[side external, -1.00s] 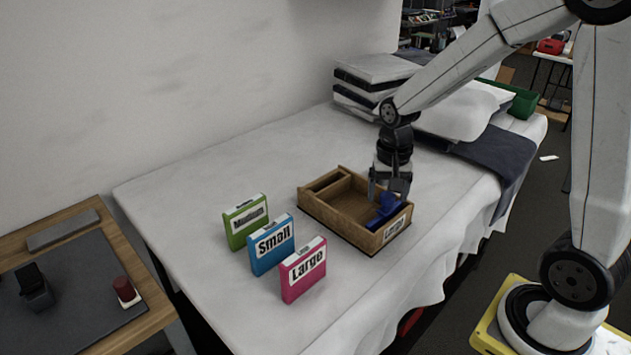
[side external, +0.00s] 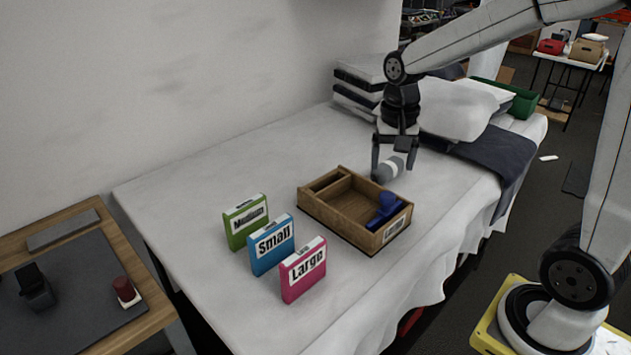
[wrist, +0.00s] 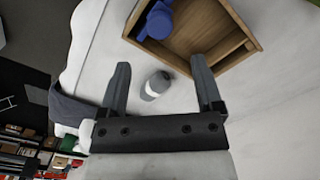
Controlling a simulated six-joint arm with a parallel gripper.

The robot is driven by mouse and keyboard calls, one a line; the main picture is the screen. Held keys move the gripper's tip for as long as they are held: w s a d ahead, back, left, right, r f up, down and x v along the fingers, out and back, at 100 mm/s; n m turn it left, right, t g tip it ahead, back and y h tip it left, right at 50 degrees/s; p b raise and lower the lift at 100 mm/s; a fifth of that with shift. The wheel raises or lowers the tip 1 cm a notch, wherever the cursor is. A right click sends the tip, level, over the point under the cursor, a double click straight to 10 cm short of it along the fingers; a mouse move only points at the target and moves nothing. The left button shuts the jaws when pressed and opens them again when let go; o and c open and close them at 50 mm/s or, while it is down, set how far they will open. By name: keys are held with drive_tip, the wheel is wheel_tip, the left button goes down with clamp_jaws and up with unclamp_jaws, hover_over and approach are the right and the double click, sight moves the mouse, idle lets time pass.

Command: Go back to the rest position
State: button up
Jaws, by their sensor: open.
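My gripper (side external: 395,160) is open and empty. It hangs above the bed, just behind the wooden tray in the side view. In the wrist view my gripper (wrist: 163,85) has its fingers spread wide, with nothing between the tips. A grey-and-white cylindrical object (side external: 387,171) lies on the sheet below the fingers, and it also shows in the wrist view (wrist: 155,87). The wooden tray (side external: 322,211) holds a blue object (side external: 386,209) at its right end. The blue object also shows in the wrist view (wrist: 156,20).
Green Medium (side external: 245,222), blue Small (side external: 271,245) and pink Large (side external: 303,270) boxes stand left of the tray. A pillow (side external: 455,110) and stacked linens (side external: 362,78) lie at the back. A side table (side external: 60,236) stands at left. The sheet behind the boxes is clear.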

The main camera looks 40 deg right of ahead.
drive_tip(key=shift+s+a+f+n, duration=0.1)
drive_tip(key=shift+a+f+n, duration=0.1)
drive_tip(key=shift+f+n, duration=0.15)
drive_tip(key=s+a+f+n, duration=0.1)
drive_tip(key=a+f+n, duration=0.1)
drive_tip(key=f, duration=0.1)
drive_tip(key=s+a+f+n+t, duration=0.1)
drive_tip(key=s+a+f+n, duration=0.1)
drive_tip(key=f+n, duration=0.1)
drive_tip(key=s+a+f+n+t, duration=0.1)
drive_tip(key=s+a+f+n, duration=0.1)
drive_tip(key=shift+s+a+f+n, duration=0.15)
drive_tip(key=shift+f+n, duration=0.2)
drive_tip(key=shift+f, duration=0.05)
drive_tip(key=shift+s+a+f+n+t, duration=0.2)
drive_tip(key=shift+s+f+n+t, duration=0.1)
drive_tip(key=shift+s+n, duration=0.1)
drive_tip(key=shift+w, duration=0.1)
drive_tip(key=c, duration=0.4)
